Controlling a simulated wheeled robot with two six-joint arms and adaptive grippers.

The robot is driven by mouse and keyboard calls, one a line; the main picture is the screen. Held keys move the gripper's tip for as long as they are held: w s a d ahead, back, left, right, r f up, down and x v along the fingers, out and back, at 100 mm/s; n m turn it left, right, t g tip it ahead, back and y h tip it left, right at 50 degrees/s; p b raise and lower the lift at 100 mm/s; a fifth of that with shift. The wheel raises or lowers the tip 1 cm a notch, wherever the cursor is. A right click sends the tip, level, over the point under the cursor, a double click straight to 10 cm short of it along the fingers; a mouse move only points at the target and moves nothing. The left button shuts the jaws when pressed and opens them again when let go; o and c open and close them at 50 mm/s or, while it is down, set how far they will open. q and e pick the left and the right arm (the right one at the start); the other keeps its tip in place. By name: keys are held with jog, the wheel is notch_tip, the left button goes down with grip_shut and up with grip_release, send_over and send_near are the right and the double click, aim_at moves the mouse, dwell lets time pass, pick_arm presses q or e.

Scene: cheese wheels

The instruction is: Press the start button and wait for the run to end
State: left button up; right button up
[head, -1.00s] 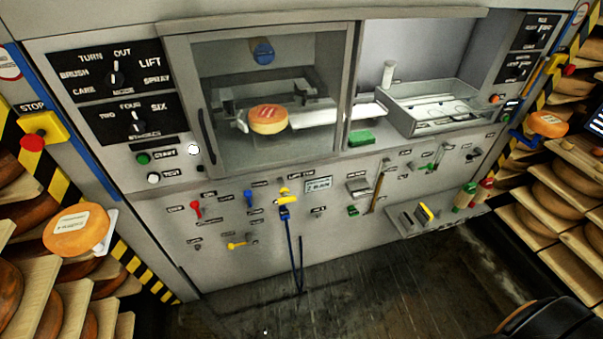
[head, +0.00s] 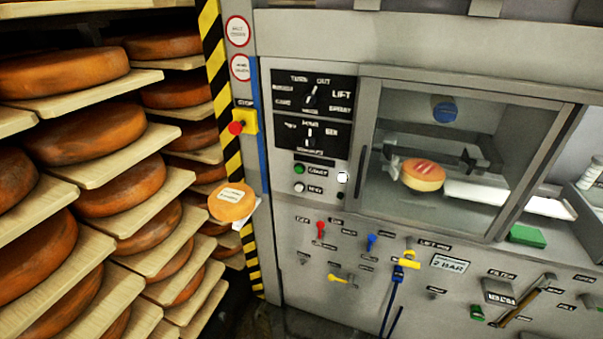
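The green start button (head: 298,169) sits on the machine's front panel, left of its START label. A white test button (head: 298,187) is just below it. A white round lamp (head: 342,177) is to the right of the labels. Two black rotary knobs, the upper one (head: 310,96) and the lower one (head: 309,135), are on the panel above. A cheese wheel (head: 423,174) with red marks on top lies inside the chamber behind the glass door (head: 455,215). Neither of my grippers shows in the head view.
Shelves of cheese wheels (head: 130,187) fill the left side. A red stop button (head: 236,128) on a yellow box and a labelled cheese wheel (head: 231,202) stand near the striped post (head: 222,80). Several small coloured valves, one red (head: 320,229), sit low on the panel.

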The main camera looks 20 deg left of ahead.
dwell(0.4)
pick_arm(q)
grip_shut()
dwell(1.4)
